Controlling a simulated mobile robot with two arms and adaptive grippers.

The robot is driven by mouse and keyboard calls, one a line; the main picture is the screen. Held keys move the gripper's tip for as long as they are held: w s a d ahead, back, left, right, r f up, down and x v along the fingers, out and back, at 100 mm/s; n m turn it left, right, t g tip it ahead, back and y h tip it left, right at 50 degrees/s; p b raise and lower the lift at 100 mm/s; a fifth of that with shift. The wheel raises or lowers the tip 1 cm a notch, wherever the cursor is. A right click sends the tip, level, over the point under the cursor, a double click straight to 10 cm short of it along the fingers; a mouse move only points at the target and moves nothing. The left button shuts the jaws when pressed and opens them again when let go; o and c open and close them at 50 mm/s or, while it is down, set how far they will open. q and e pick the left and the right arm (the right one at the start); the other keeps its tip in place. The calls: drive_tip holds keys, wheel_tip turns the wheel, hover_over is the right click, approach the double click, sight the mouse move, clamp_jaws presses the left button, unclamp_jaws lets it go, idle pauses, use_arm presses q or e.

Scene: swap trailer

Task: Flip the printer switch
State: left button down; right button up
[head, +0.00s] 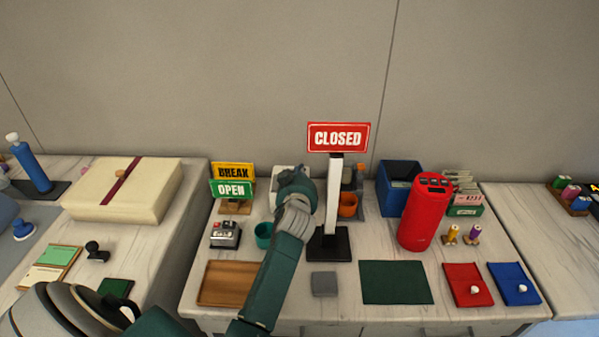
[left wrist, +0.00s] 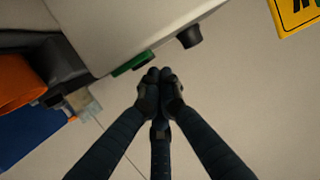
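The printer (head: 284,172) appears to be the pale box at the back of the middle table, mostly hidden behind my left gripper (head: 296,185) in the head view. In the left wrist view a pale housing (left wrist: 125,25) fills the upper middle, with a green switch-like piece (left wrist: 132,63) and a black knob (left wrist: 190,37) on its edge. My left gripper's fingertips (left wrist: 160,76) are together and empty, just right of the green piece. I cannot tell whether they touch it. My right gripper is not in view.
A CLOSED sign (head: 338,137) on a post stands right of my left gripper. OPEN (head: 232,189) and BREAK (head: 233,171) signs stand left, and a teal cup (head: 264,235) is beside my forearm. An orange cup (head: 348,205) and blue bin (head: 397,188) are right.

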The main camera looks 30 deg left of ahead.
use_arm(q)
drive_tip(key=shift+w+f+g+p, duration=0.1)
drive_tip(key=shift+f+g+p, duration=0.3)
drive_tip(key=shift+p, duration=0.85)
drive_tip(key=shift+r, duration=0.15)
drive_tip(key=shift+w+a, duration=0.1)
drive_tip(key=shift+a, duration=0.05)
drive_tip(key=shift+w+a+r, duration=0.25)
drive_tip(key=shift+w+a, duration=0.1)
drive_tip(key=shift+w, duration=0.2)
